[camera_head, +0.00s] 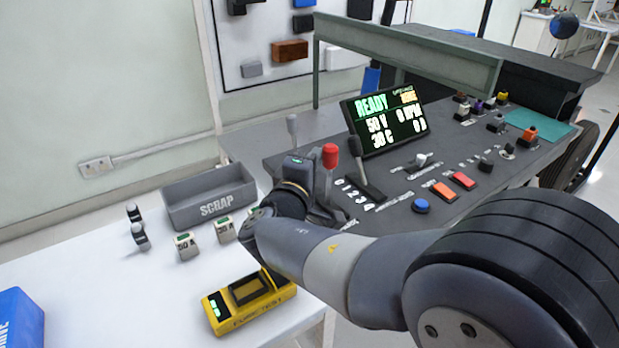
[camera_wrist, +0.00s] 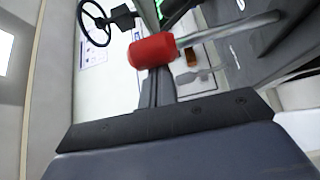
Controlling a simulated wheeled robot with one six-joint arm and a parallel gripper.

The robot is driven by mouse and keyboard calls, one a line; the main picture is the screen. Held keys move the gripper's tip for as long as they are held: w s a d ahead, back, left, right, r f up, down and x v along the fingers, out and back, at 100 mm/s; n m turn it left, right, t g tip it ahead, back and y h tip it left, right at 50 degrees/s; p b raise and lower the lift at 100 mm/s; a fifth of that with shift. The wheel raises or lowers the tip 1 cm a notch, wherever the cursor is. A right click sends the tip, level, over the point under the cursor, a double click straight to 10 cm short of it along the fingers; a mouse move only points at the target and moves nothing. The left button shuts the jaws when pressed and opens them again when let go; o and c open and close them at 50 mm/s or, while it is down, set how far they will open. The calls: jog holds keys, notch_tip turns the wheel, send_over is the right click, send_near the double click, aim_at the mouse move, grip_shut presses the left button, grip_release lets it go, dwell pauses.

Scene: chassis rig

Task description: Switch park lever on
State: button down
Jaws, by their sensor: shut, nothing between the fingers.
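A lever with a red knob (camera_head: 330,155) stands at the left end of the grey console, beside my wrist. Its red knob is close up in the wrist view (camera_wrist: 152,51), with a grey shaft running to the right. My gripper (camera_wrist: 158,88) is shut and empty, its fingertips right by the red knob; I cannot tell whether they touch. In the head view my forearm and wrist hide the fingers. A black-handled lever (camera_head: 355,150) stands just right of the red one, and a grey lever (camera_head: 292,128) stands behind to the left. I cannot read which is labelled park.
The console screen (camera_head: 385,117) reads READY. A blue button (camera_head: 421,206) and red and orange switches (camera_head: 462,180) are right of the levers. A grey SCRAP bin (camera_head: 208,194), a yellow tester (camera_head: 249,302) and small blocks occupy the white table (camera_head: 110,285).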

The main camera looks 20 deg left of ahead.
aim_at(330, 159)
jog(key=shift+s+d+f+m+t+b, duration=0.2)
jog(key=shift+s+d+m+t+b, duration=0.3)
jog(key=shift+b, duration=1.85)
jog(key=shift+s+d+f+m+t+b, duration=0.15)
jog(key=shift+s+d+m+t+b, duration=0.3)
jog(key=shift+b, duration=1.9)
jog(key=shift+s+d+r+m+h+b, duration=0.2)
jog(key=shift+d+m+h+b, duration=0.25)
jog(key=shift+b, duration=0.55)
